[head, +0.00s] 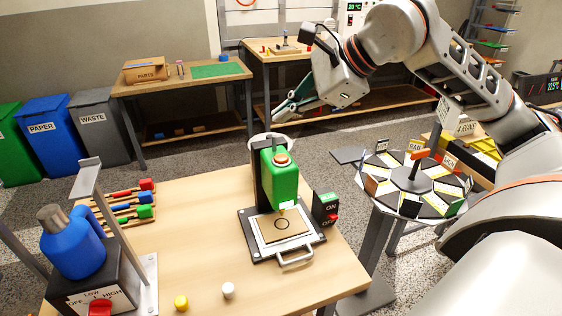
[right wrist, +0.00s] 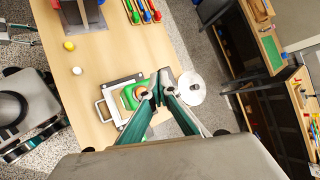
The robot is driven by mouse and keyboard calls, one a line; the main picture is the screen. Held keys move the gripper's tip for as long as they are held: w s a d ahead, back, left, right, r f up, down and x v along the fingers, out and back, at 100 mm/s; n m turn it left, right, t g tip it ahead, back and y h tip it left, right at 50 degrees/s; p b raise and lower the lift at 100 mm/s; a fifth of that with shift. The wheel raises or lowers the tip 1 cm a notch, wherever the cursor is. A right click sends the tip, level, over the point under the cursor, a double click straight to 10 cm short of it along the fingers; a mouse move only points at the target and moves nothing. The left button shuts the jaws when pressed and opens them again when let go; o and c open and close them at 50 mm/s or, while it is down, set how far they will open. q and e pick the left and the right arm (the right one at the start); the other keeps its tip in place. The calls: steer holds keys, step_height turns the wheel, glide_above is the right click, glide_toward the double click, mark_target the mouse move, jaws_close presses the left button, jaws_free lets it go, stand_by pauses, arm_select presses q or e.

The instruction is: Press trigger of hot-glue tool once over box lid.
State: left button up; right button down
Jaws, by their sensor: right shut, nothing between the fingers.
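The hot-glue tool (head: 284,185) is a green body on a black stand on the wooden table, nozzle down. Its trigger seems to be the orange-brown round button (head: 281,158) on top; the button also shows in the right wrist view (right wrist: 141,93). The box lid (head: 270,230), a flat tan square with a dark ring, lies under the nozzle in a metal frame. My right gripper (head: 278,113) is shut and empty, above and behind the tool in the head view. In the right wrist view its fingertips (right wrist: 158,77) appear beside the button, apart from it as far as I can tell.
An ON/OFF switch box (head: 326,208) stands right of the tool. A blue jug (head: 72,243) on a heater stands at the left front. Yellow (head: 181,302) and white (head: 228,290) pieces lie in front. A round carousel (head: 385,180) is at right. The table's middle is clear.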

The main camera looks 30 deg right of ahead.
mark_target(284, 158)
step_height(284, 158, down, 6)
steer(key=b, duration=0.5)
steer(key=shift+f, duration=0.45)
arm_select(q)
step_height(284, 158, down, 6)
steer(key=shift+s+a+f, duration=0.15)
steer(key=shift+s, duration=0.05)
steer(key=shift+s+f, duration=0.1)
steer(key=shift+f, duration=0.05)
arm_select(e)
steer(key=shift+f, duration=0.1)
arm_select(q)
steer(key=shift+s+f+b, duration=0.15)
steer(key=shift+f+b, duration=0.25)
steer(key=shift+b, duration=0.1)
arm_select(e)
steer(key=shift+f, duration=0.35)
